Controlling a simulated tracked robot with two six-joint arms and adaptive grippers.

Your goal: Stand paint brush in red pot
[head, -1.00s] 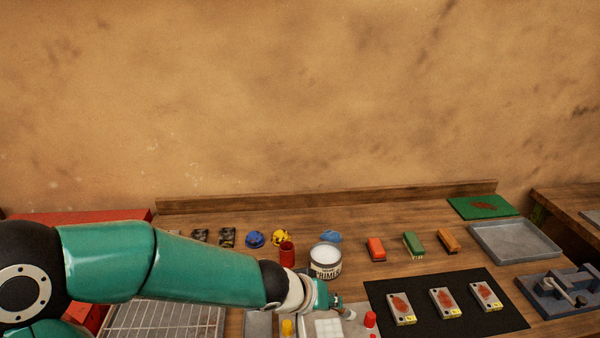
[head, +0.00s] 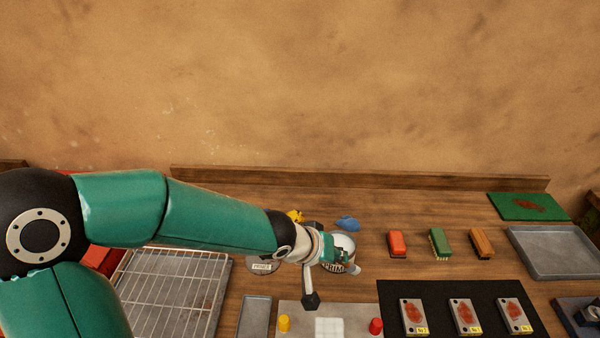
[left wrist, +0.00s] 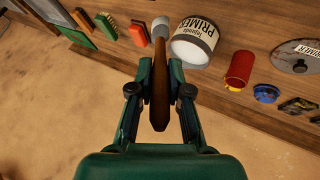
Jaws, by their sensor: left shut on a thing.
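My left gripper (left wrist: 160,88) is shut on the brown wooden handle of the paint brush (left wrist: 160,82). The brush's pale head (left wrist: 160,24) points away from the gripper, and shows in the head view (head: 355,269). The red pot (left wrist: 240,67) stands to the right of the brush in the left wrist view, apart from it. In the head view my left arm hides the pot, and the left gripper (head: 328,250) is in front of the primer can. My right gripper is not in view.
The white primer can (left wrist: 195,42) stands close beside the brush, between it and the pot. A primer lid (left wrist: 297,55) lies beyond the pot. Blue (left wrist: 266,93) and yellow items lie near the pot. Red (head: 397,243), green and orange brushes stand at right.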

